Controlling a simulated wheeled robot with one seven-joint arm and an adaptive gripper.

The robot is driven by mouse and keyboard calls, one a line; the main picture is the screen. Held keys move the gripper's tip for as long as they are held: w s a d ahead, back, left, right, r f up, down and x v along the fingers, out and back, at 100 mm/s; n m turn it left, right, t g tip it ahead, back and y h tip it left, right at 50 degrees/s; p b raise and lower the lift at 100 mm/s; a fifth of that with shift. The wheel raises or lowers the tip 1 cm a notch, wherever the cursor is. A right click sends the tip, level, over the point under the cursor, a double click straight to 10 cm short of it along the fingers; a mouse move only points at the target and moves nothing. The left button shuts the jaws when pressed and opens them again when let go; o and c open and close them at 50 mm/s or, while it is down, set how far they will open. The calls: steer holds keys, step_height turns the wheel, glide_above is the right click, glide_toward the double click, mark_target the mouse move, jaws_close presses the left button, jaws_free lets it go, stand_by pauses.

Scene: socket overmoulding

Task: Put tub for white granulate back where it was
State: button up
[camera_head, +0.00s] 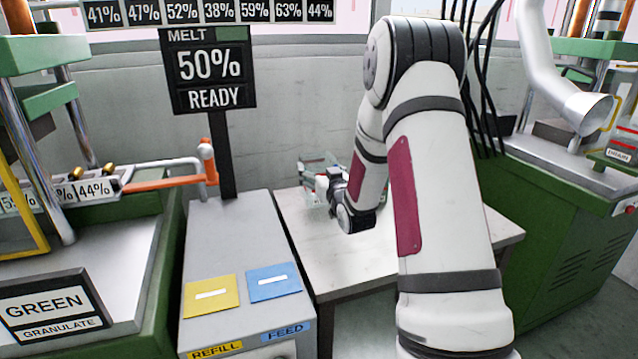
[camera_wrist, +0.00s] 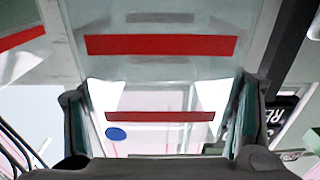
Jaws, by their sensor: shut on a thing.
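The tub is see-through, with red bands on its walls, and fills the middle of the wrist view (camera_wrist: 160,76). The fingers of my gripper (camera_wrist: 160,104) lie on its left and right sides, shut on it. In the head view the tub (camera_head: 315,166) shows small over the back left part of the light table (camera_head: 420,262), beside my gripper (camera_head: 327,184). My gripper and wrist hide part of it there. I cannot tell whether the tub touches the table or whether it holds granulate.
A grey cabinet (camera_head: 228,240) with yellow and blue pads and a "MELT 50% READY" display (camera_head: 210,70) stands left of the table. Green machines stand at left (camera_head: 130,330) and right (camera_head: 570,225). A grey wall (camera_head: 290,110) is behind. The table's front shows bare.

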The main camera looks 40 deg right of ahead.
steer(key=shift+f+b, duration=0.4)
steer(key=shift+f, duration=1.35)
steer(key=shift+f, duration=0.1)
steer(key=o, duration=1.6)
